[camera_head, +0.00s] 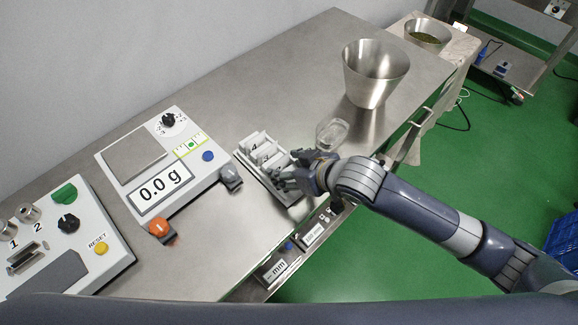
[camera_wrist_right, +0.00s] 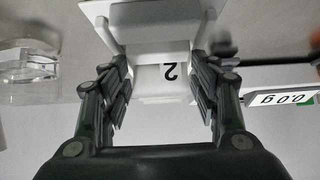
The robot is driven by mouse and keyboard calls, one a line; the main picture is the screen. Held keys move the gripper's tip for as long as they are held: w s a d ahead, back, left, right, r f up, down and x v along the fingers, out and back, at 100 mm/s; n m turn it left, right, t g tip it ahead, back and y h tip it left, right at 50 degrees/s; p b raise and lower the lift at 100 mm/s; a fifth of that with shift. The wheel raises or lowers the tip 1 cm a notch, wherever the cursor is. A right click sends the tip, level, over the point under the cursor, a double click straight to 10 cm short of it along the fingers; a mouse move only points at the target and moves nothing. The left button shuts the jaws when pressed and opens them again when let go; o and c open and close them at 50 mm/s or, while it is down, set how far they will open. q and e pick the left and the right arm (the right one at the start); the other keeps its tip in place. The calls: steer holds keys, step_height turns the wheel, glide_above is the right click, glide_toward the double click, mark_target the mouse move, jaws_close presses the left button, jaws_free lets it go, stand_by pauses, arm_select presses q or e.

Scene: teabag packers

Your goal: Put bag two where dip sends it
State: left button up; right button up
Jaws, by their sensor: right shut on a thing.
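Bag two is the white piece marked 2 (camera_wrist_right: 168,73) in the wrist view. My right gripper (camera_wrist_right: 163,85) has a finger on each side of it and is shut on it. In the head view my right gripper (camera_head: 284,181) is at the near end of a pale rack (camera_head: 245,160) of white bags; its fingers hide bag two there. Whether the bag is clear of the rack I cannot tell. The scale (camera_head: 136,155) left of the rack reads 0.0 g and its pan is empty. My left gripper is not in view.
A glass cup (camera_head: 332,133) stands right of the rack, with a large steel bucket (camera_head: 375,75) behind. At left is a grey-white unit (camera_head: 115,255) with buttons, 1 and 2 marks and RESET. A small mm gauge (camera_head: 277,268) is at the bench's front edge. The bench behind the rack is clear.

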steer(key=shift+f, duration=0.15)
steer(key=o, duration=0.7)
steer(key=shift+o, duration=0.2)
steer(key=shift+s+d+r, duration=0.15)
steer(key=shift+r, duration=0.15)
steer(key=v, duration=1.1)
steer(key=shift+r, duration=0.25)
steer(key=shift+s, duration=0.15)
